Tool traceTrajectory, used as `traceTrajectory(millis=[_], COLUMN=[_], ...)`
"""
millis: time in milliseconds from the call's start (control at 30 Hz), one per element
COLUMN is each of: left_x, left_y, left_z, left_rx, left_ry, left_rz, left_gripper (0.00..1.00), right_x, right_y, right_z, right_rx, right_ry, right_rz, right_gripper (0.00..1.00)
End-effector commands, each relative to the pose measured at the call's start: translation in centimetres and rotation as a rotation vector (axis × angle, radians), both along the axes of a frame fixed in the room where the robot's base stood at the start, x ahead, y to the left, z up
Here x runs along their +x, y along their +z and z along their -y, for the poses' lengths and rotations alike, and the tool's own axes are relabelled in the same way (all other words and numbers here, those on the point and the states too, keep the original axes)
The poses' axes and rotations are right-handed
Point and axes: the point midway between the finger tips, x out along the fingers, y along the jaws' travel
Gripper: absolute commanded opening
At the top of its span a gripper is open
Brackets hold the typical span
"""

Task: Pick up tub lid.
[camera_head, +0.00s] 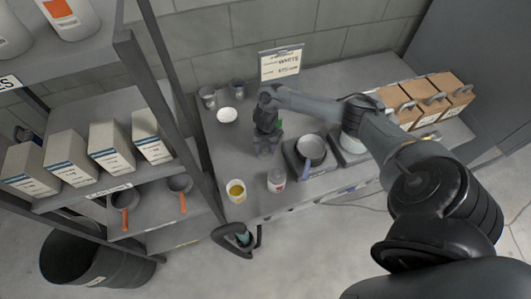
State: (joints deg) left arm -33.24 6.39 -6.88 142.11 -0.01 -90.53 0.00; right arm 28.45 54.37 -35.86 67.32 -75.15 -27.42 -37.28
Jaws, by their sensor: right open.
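A white round flat piece (227,116), which looks like the tub lid, lies on the grey bench (215,150) at the back left; at this size I cannot rule out a shallow dish. An open white tub (236,191) with yellow contents stands near the bench's front left edge. A second white container (277,180) with a red mark stands to its right. My right gripper (266,152) is open and points down over the bench, right of the white round piece and behind the containers. It appears empty. My left gripper is not in view.
Two grey cups (208,97) stand at the back left. A pan (311,150) sits on a dark unit right of my gripper. A sign (280,65) stands behind, and cardboard boxes (446,90) line the right. A shelf rack (150,80) borders the left.

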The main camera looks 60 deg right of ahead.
Motion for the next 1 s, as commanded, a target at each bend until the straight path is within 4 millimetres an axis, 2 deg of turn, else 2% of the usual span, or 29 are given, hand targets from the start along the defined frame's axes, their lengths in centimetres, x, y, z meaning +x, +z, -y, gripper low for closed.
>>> traceTrajectory(millis=[67, 400, 767, 1000], left_x=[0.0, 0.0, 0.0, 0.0], left_y=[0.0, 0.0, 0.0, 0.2], left_z=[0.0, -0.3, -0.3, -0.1], left_rx=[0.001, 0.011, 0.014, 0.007], left_ry=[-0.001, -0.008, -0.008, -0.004], left_rz=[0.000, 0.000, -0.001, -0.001], left_gripper=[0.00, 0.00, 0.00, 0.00], right_x=[0.0, 0.0, 0.0, 0.1], right_y=[0.0, 0.0, 0.3, 2.2], right_z=[0.0, 0.0, 0.0, 0.1], right_rx=[0.000, 0.000, 0.001, -0.001], right_ry=[0.000, 0.000, 0.001, 0.002], right_rz=[0.000, 0.000, 0.001, 0.003], right_gripper=[0.52, 0.00, 0.00, 0.00])
